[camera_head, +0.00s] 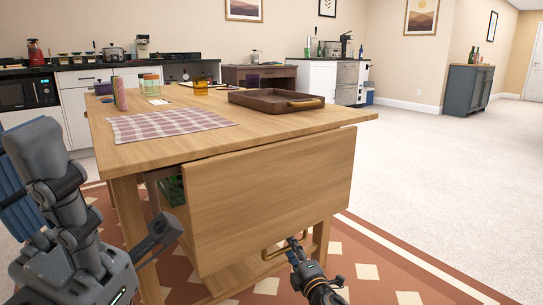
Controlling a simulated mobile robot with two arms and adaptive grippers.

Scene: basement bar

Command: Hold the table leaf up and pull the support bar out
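The wooden table (215,134) has a broad leaf (265,195) hanging down at its front side, its face sloping slightly. My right gripper (293,243) is at the leaf's lower edge, close beside the handle's right end. Its fingers are small and dark, so I cannot tell whether they are open, or touching the handle or leaf.
A brown tray (262,103), a checked cloth (171,124), an amber glass (200,88) and a pink bottle (120,94) are on the tabletop. A green object (173,190) shows under the table at left.

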